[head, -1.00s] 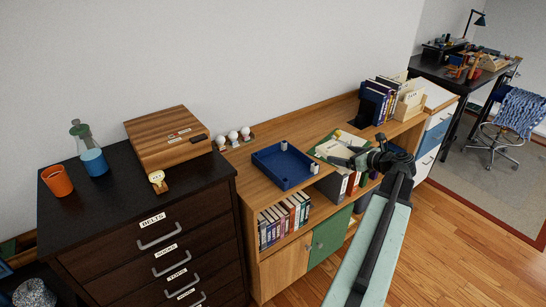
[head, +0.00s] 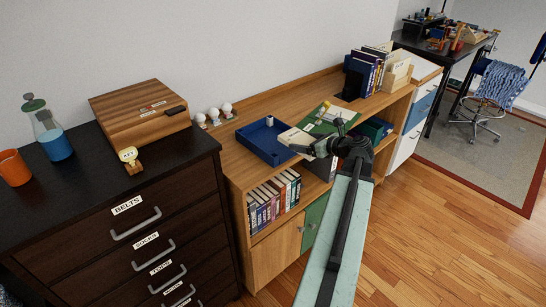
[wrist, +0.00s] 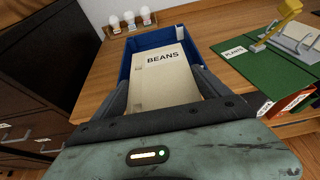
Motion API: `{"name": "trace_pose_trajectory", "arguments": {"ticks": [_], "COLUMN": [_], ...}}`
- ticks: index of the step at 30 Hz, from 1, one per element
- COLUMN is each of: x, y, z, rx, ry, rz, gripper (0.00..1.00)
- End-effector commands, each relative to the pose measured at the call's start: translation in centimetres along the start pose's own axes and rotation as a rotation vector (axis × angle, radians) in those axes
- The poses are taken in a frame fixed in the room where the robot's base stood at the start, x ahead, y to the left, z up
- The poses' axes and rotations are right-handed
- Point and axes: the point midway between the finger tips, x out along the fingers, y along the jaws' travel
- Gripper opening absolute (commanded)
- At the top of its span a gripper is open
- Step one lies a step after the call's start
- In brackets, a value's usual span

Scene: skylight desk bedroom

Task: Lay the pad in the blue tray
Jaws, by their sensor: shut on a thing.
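The pad (head: 297,140) is a flat cream block, lettered BEANS in the wrist view (wrist: 165,75). My gripper (head: 320,150) is shut on it; both dark fingers flank the pad in the wrist view (wrist: 163,92). The blue tray (head: 251,145) is a shallow open box on the wooden cabinet top. In the head view the pad's far end overlaps the tray's right side; in the wrist view it covers much of the tray (wrist: 131,62). I cannot tell how high the pad is above the tray floor. A small white piece (head: 269,121) shows at the tray's back wall.
A dark dresser (head: 75,195) rises at left; books (head: 366,72) stand farther right.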

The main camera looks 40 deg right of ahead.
Motion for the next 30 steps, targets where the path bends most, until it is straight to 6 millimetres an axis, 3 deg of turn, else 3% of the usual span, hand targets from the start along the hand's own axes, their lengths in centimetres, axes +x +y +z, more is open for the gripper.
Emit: {"name": "trace_pose_trajectory", "arguments": {"ticks": [1, 2, 10, 22, 26, 30], "x": [1.0, 1.2, 2.3, 13.3, 15.2, 15.5], "y": [0.6, 0.8, 0.9, 0.4, 0.4, 0.5], "z": [-1.8, -2.0, -1.6, 1.8, 2.4, 2.6], "rx": [0.000, 0.000, -0.001, -0.001, 0.000, 0.001], "ry": [-0.001, -0.001, -0.001, -0.001, -0.002, -0.001], "rz": [0.001, 0.001, 0.001, 0.002, 0.000, -0.001], "gripper": [0.33, 0.33, 0.33, 0.33, 0.33, 0.33]}}
